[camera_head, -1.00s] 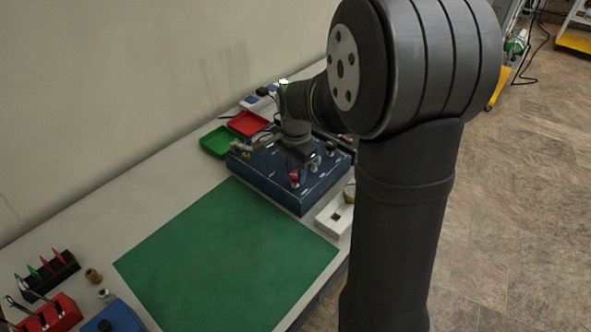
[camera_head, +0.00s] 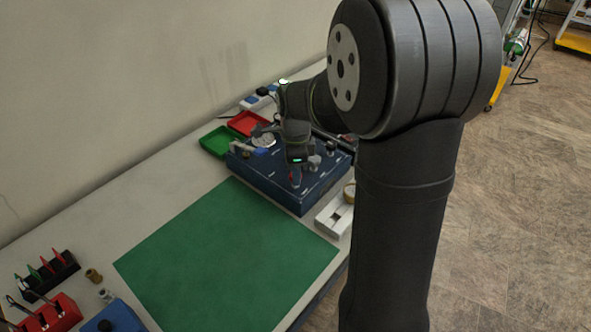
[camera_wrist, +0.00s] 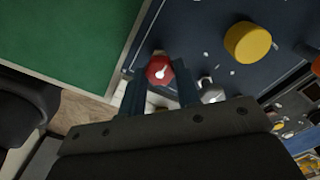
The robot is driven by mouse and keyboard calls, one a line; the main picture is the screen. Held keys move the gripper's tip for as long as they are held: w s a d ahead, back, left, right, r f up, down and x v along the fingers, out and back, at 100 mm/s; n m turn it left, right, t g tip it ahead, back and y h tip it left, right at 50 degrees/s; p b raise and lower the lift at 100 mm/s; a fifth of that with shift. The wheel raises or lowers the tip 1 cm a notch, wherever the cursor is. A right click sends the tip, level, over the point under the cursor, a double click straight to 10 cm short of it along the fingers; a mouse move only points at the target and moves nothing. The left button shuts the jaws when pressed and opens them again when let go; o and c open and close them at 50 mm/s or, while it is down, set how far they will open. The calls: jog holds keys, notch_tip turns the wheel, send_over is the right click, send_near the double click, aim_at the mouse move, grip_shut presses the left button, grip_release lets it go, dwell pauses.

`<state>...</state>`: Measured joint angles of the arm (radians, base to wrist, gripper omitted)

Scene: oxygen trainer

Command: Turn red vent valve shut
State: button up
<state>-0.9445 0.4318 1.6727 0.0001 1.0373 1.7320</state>
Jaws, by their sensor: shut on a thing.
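The red vent valve (camera_wrist: 159,70) is a red knob with a white pointer mark, on the dark blue panel (camera_wrist: 196,35). In the wrist view it sits between the two fingers of my gripper (camera_wrist: 159,88), which is shut on it. The pointer slants in that view; I cannot tell from it how far the valve is turned. In the head view my gripper (camera_head: 297,170) points down at the front of the blue trainer box (camera_head: 262,176), and a bit of the red knob (camera_head: 292,178) shows beside it.
A yellow knob (camera_wrist: 248,42) stands on the panel right of the valve. A silver fitting (camera_wrist: 211,92) is close to the right finger. A green mat (camera_head: 225,262) lies clear in front of the box. Red (camera_head: 248,123) and green (camera_head: 215,142) trays stand behind it; a white holder (camera_head: 333,218) is at right.

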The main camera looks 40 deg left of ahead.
dwell(0.4)
jog(key=o, duration=1)
jog(key=shift+r, duration=0.1)
notch_tip(320, 180, up, 17)
jog(key=shift+r, duration=0.15)
notch_tip(320, 180, down, 18)
jog(key=shift+r, duration=0.2)
dwell(0.6)
